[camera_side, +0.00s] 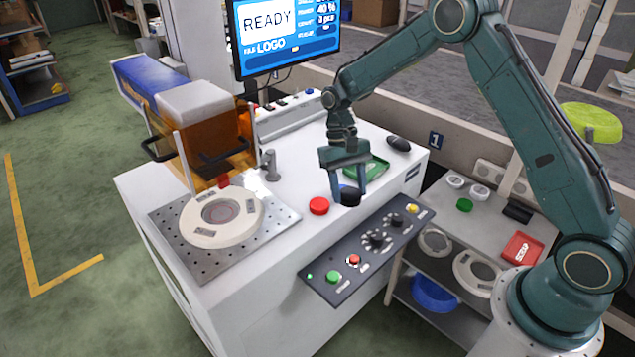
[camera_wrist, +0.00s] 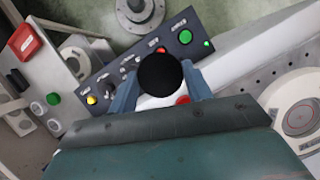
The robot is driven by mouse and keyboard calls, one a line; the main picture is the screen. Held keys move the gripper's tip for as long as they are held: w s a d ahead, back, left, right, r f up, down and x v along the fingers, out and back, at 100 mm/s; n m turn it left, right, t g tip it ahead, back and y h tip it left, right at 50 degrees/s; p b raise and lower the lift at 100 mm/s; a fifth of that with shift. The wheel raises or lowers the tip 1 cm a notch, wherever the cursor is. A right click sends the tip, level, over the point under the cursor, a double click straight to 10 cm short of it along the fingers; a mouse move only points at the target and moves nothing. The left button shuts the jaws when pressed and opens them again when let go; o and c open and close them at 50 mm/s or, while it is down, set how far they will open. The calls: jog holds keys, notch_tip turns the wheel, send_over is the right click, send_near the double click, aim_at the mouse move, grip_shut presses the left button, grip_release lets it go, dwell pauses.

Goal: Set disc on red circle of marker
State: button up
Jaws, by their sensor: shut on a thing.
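My gripper (camera_side: 345,180) is shut on a black disc (camera_side: 349,196) and holds it over the white worktop, near the panel's back edge. In the wrist view the black disc (camera_wrist: 160,74) sits between the two fingers. The marker's round white fixture (camera_side: 192,222) stands on a perforated plate to the left, apart from my gripper. The red circle (camera_side: 220,212) shows in its centre, with no disc on it. In the wrist view the fixture (camera_wrist: 278,98) is at the right edge.
A red disc (camera_side: 319,206) lies on the worktop just left of my gripper. The marker's orange housing (camera_side: 215,135) and a grey post (camera_side: 269,165) stand near the fixture. The control panel (camera_side: 340,280) is in front.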

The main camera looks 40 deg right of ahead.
jog(key=shift+s+a+f+n+h, duration=0.15)
jog(key=shift+s+n+h, duration=0.1)
jog(key=shift+s+n, duration=0.4)
jog(key=shift+s+a+f+n+h, duration=0.15)
jog(key=shift+s+n+h, duration=0.15)
jog(key=shift+s+n, duration=0.35)
jog(key=shift+s+a+n+h, duration=0.15)
jog(key=shift+s+n+h, duration=0.1)
jog(key=shift+s+n, duration=0.4)
jog(key=shift+w+d, duration=0.1)
jog(key=w+d+f+n, duration=0.1)
jog(key=d+f+n, duration=0.1)
jog(key=d, duration=1.1)
jog(key=n+t+h, duration=0.1)
jog(key=n+h, duration=0.2)
jog(key=n, duration=0.4)
send_over(480, 221)
notch_tip(480, 221, down, 2)
notch_tip(480, 221, down, 17)
jog(key=shift+d+r, duration=0.1)
jog(key=shift+r, duration=0.1)
jog(key=shift+f, duration=0.1)
